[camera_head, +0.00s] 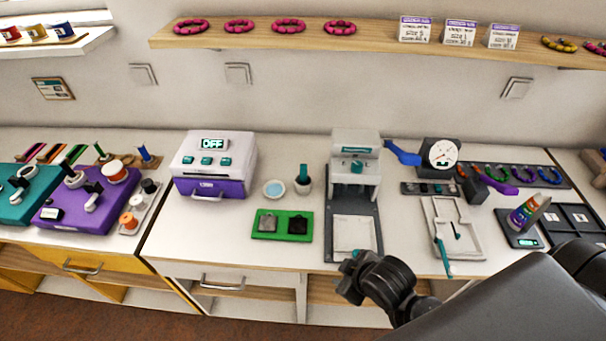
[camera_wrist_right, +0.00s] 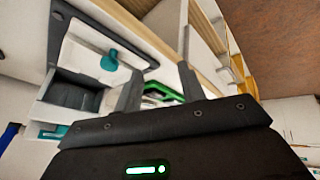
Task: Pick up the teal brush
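A teal handle (camera_head: 303,171) stands upright in a small pale cup (camera_head: 303,186), right of a dish of blue liquid; it looks like the brush, though its bristles are hidden. My right gripper (camera_head: 348,277) hangs in front of the table's front edge, below the press and apart from both teal tools. In the right wrist view its two fingers (camera_wrist_right: 159,70) are spread with nothing held between them. My left gripper is out of view.
A grey press (camera_head: 355,150) with a dark base stands right of the cup. A green tray (camera_head: 282,236) lies in front of the dish. A white and purple oven-like box (camera_head: 213,165) stands to the left. A wooden shelf (camera_head: 370,34) runs above.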

